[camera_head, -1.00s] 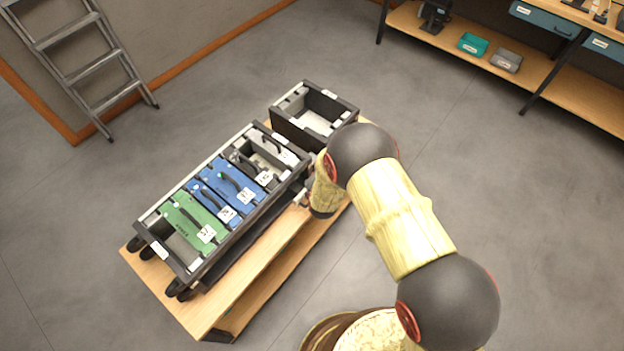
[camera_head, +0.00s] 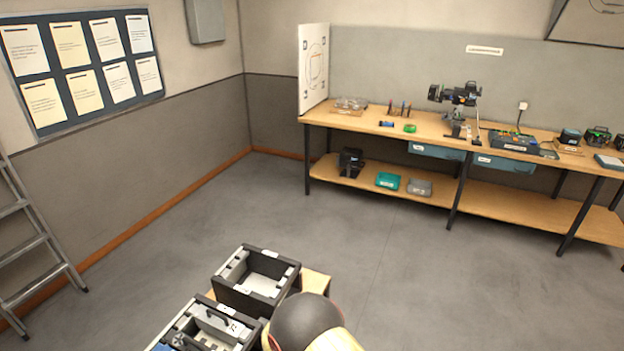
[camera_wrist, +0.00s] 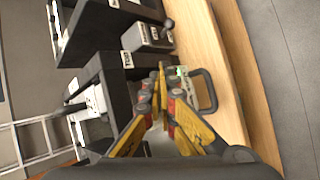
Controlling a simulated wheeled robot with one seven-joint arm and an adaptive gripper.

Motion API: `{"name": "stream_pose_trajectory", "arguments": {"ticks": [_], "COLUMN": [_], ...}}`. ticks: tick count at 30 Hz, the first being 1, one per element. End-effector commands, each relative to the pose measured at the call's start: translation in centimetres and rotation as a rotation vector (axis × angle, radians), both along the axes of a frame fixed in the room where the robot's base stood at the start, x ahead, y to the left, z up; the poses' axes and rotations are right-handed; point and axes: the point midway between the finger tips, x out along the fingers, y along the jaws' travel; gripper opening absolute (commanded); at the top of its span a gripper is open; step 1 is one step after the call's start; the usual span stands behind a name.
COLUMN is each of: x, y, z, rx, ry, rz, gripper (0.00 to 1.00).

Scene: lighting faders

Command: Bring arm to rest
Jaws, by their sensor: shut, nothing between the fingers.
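My gripper (camera_wrist: 161,72) shows in the wrist view, its yellow fingers closed together at the tips with nothing between them. It is close over the wooden cart top (camera_wrist: 215,75), beside a dark rack (camera_wrist: 118,80). A black handle and a pale labelled piece (camera_wrist: 183,72) lie just beyond the fingertips; whether they touch cannot be told. In the head view only a dark rounded joint and a bit of yellow link of my arm show at the bottom edge. The gripper itself is out of that view.
In the head view an open black bin (camera_head: 257,281) stands behind the module rack (camera_head: 207,330), which is cut off below. A workbench (camera_head: 440,128) with tools runs along the back wall. A ladder (camera_head: 35,255) leans at left. The grey floor between is clear.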

Motion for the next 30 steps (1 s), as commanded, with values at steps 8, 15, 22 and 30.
{"name": "stream_pose_trajectory", "arguments": {"ticks": [8,15,22,30], "x": [-10.6,-15.1,-18.0,-22.3], "y": [-3.9,-8.5,-14.7,-22.3], "z": [-3.9,5.7,17.0,28.0], "rx": [0.154,0.263,0.365,0.524], "ry": [0.517,0.783,0.851,0.808], "rz": [-0.455,-0.989,-1.423,-1.771], "gripper": [0.0,0.0,0.0,0.0]}}
